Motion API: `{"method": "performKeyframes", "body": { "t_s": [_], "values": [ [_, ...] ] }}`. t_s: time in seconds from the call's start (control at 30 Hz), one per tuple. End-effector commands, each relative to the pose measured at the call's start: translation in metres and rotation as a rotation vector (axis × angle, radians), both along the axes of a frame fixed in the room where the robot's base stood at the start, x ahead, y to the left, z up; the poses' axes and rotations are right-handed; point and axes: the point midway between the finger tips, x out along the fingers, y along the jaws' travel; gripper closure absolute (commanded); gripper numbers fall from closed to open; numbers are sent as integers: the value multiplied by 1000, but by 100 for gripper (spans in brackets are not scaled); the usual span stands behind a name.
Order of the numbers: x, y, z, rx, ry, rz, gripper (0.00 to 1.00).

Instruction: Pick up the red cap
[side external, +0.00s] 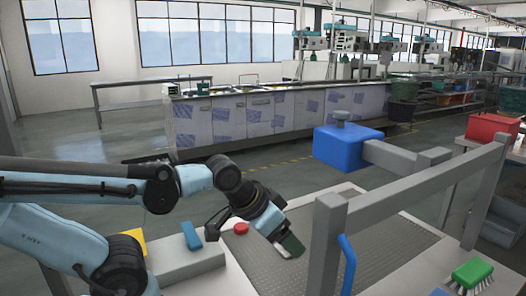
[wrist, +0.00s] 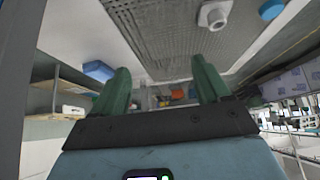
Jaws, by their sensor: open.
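The red cap (side external: 241,228) is a small round piece at the left end of the grey textured surface in the side view. My gripper (side external: 290,246) is to the right of the cap, tilted down and apart from it. One dark green finger shows clearly there; its height above the surface is hard to judge. In the wrist view my gripper (wrist: 158,72) has its two green fingers wide apart with nothing held between them. I cannot make out the red cap in the wrist view.
A grey frame (side external: 328,235) with a blue handle (side external: 347,262) stands right of my gripper. A blue block (side external: 345,148) sits on a grey arm behind. A blue piece (side external: 192,235) lies left of the cap. A green brush (side external: 471,275) lies at lower right.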

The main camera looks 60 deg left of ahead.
Motion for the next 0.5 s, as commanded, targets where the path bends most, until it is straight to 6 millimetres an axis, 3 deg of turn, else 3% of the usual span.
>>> {"method": "performKeyframes", "body": {
  "t_s": [0.27,0.5],
  "values": [
    [5,10,3,56,27,-49,24],
    [22,56,13,283,176,-321,24]
  ]
}}
